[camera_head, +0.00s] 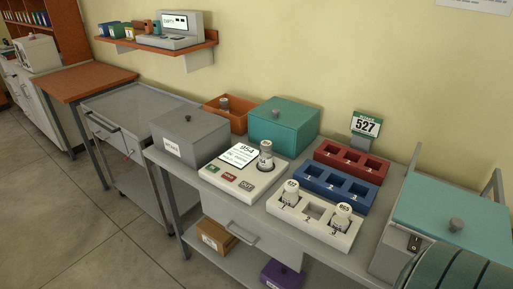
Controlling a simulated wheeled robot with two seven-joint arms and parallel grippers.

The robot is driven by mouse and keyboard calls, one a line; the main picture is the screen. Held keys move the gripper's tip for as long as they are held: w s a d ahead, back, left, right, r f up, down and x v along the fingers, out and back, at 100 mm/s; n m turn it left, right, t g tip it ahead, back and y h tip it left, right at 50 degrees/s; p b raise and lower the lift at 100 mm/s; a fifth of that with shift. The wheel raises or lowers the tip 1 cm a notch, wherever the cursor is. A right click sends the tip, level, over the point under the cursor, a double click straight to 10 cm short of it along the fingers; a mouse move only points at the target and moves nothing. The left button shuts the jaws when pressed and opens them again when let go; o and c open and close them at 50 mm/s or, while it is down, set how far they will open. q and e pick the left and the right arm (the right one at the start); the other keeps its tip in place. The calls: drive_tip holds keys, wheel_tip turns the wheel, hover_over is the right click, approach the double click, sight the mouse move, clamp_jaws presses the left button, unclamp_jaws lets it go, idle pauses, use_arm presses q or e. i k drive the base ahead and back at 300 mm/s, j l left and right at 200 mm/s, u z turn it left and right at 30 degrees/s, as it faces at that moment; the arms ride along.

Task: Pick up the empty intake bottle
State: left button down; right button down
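Several small pale bottles are in view. One bottle (266,157) stands upright on the white device with a screen (240,155). Two more, a left bottle (290,193) and a right bottle (341,216), stand in the end slots of the white rack (313,233); its middle slot is empty. A grey lidded box (189,138) left of the device has a front label that seems to read "INTAKE". I cannot tell which bottle is empty, and the closed box hides its inside. Neither gripper is in view.
Behind are a teal lidded box (284,126), an orange bin (238,116), a blue rack (335,186) and a red rack (351,162). A teal-topped unit (440,212) stands right. A grey cart (135,103) with a clear top stands left.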

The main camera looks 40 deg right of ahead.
sight(265, 153)
drive_tip(key=z, duration=1.1)
